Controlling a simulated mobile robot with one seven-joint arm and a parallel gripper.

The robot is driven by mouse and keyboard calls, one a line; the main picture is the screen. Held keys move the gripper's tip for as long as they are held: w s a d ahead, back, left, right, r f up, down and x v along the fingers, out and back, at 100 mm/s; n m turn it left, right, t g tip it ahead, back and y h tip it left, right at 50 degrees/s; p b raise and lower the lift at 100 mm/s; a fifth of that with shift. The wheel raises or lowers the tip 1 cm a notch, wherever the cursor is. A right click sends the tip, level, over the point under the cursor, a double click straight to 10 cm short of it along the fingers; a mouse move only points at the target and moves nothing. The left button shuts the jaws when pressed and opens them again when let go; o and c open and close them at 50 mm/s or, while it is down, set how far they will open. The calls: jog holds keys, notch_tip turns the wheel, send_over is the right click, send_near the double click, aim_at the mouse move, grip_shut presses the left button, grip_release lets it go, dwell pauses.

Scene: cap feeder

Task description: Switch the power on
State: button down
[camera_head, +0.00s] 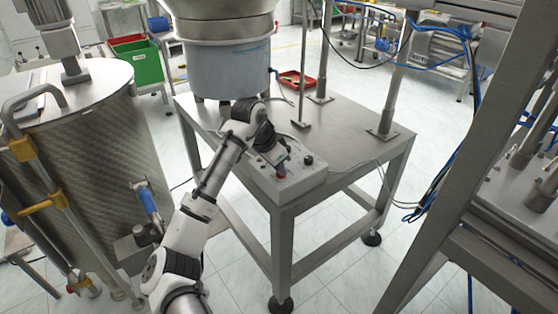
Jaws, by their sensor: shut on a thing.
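A grey control box (305,185) sits on the front corner of the steel table. My arm reaches up from the bottom of the picture and bends over the box. My gripper (281,168) points down at the box and is shut on the red switch. The fingers are small and dark here, and they partly hide the switch.
A large round feeder bowl (228,70) stands on the steel table (355,150) behind my arm. Metal posts rise from the table's right side. A steel drum (75,150) stands at left, and a slanted machine frame (455,190) at right. A cable runs from the box.

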jog(key=m+g+p, duration=0.1)
jog(key=m, duration=0.2)
jog(key=m+g+p, duration=0.1)
jog(key=m, duration=0.1)
jog(key=shift+w+a+m+h, duration=0.1)
jog(key=shift+w+m+h, duration=0.1)
jog(key=shift+m+h, duration=0.2)
dwell(0.4)
jog(key=c, duration=1.5)
grip_release()
jog(key=v, duration=1.4)
jog(key=shift+w, duration=0.1)
jog(key=shift+f, duration=0.1)
